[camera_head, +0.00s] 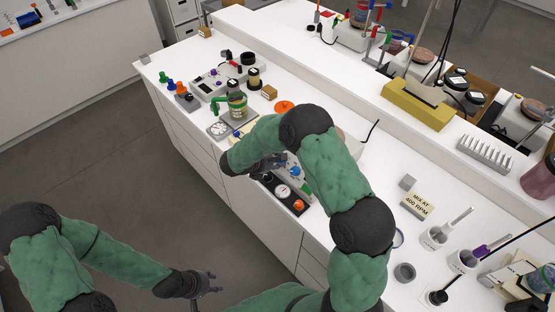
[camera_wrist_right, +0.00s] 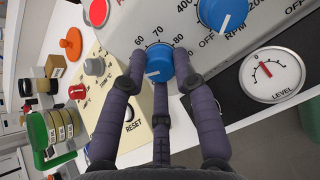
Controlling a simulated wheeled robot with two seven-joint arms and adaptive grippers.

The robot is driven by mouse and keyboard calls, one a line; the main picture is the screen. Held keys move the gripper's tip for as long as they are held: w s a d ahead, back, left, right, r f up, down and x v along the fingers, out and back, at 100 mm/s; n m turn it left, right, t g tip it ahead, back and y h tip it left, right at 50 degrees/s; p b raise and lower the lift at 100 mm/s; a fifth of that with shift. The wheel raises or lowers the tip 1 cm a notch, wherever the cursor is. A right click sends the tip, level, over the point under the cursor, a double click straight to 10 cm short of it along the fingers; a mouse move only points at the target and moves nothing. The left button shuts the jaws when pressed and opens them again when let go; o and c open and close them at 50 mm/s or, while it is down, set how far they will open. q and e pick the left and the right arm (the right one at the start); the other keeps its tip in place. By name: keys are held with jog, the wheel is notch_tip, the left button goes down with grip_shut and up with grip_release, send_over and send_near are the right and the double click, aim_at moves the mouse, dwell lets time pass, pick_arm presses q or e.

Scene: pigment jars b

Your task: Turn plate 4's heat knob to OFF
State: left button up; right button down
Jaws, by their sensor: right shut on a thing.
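In the right wrist view a blue knob (camera_wrist_right: 159,62) sits on a white panel, with a scale of 60, 70 and 80 printed around it. My right gripper (camera_wrist_right: 159,72) is shut on this knob, its fingers around the sides. The knob's white pointer line faces lower left. A larger blue knob (camera_wrist_right: 222,12) marked RPM and OFF is beside it, untouched. I see no plate number. In the head view my right gripper (camera_head: 272,163) is partly hidden by my arm, near a blue knob (camera_head: 295,171). My left gripper (camera_head: 207,283) is open and empty, off the bench.
A cream box (camera_wrist_right: 110,95) with a RESET button stands close to my right fingers. A round LEVEL gauge (camera_wrist_right: 272,75) lies on the other side. Jars (camera_head: 237,104) and a MIX AT 400 RPM sign (camera_head: 418,204) stand on the bench. The floor at left is clear.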

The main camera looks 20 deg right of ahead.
jog(key=n, duration=0.3)
jog(key=n+p, duration=0.1)
jog(key=n, duration=0.2)
jog(key=shift+s+a+f, duration=0.1)
jog(key=shift+s+a, duration=0.05)
jog(key=n+p, duration=0.1)
jog(key=n, duration=0.1)
jog(key=n+p, duration=0.1)
jog(key=n, duration=0.2)
jog(key=shift+s+f+t+y, duration=0.1)
jog(key=shift+t+y, duration=0.2)
jog(key=shift+y, duration=0.1)
jog(key=shift+s+n+p, duration=0.1)
jog(key=shift+n+p, duration=0.2)
jog(key=shift+n, duration=0.5)
jog(key=shift+f, duration=0.1)
jog(key=c, duration=1)
grip_release()
jog(key=shift+r, duration=0.2)
